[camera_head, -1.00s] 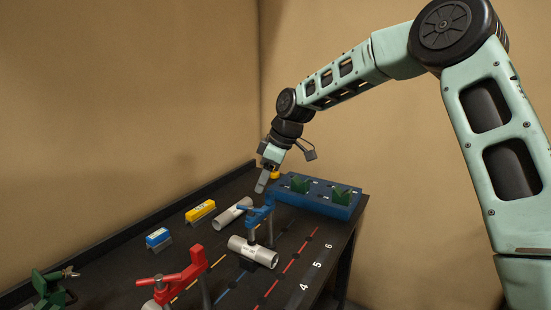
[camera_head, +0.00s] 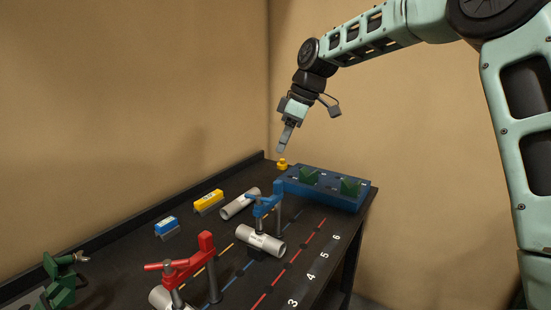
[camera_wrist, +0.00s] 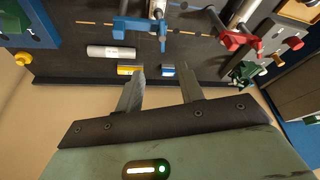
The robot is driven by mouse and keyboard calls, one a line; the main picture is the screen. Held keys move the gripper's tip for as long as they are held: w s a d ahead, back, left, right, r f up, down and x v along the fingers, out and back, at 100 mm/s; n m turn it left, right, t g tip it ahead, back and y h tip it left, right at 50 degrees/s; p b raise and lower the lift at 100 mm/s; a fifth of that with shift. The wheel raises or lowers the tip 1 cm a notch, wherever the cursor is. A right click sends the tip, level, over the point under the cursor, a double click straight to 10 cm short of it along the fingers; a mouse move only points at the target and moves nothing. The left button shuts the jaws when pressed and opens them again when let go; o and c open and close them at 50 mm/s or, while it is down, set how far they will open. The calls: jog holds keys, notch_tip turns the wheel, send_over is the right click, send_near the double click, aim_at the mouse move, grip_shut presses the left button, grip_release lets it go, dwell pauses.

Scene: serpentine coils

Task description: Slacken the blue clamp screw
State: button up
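The blue clamp (camera_head: 277,196) stands on the dark bench, its arm reaching over a grey pipe (camera_head: 262,243). Its screw, with a blue crossbar (camera_head: 255,198) on top, points down to the pipe; I cannot tell how tightly it presses. The clamp also shows at the top of the wrist view (camera_wrist: 138,25). My gripper (camera_head: 281,151) is above and behind the clamp in the head view, clear of it. In the wrist view its two fingers (camera_wrist: 161,80) are apart with nothing between them.
A red clamp (camera_head: 190,262) stands in front, a green clamp (camera_head: 58,285) at far left. A loose pipe (camera_head: 240,204), yellow block (camera_head: 208,201) and blue block (camera_head: 167,226) lie behind. A blue box (camera_head: 325,192) and yellow knob (camera_head: 283,164) are at the far end.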

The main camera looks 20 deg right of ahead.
aim_at(259, 196)
jog(key=w+a+r+n+g+h+p, duration=0.1)
jog(key=w+a+r+g+h+p, duration=0.1)
jog(key=w+a+h+p, duration=0.3)
jog(key=shift+y, duration=0.7)
jog(key=f, duration=0.6)
jog(key=s+f+p, duration=0.1)
jog(key=f, duration=0.4)
jog(key=s+a+f, duration=0.1)
jog(key=f, duration=0.5)
jog(key=shift+a+f, duration=0.1)
jog(key=shift+f, duration=0.25)
grip_shut()
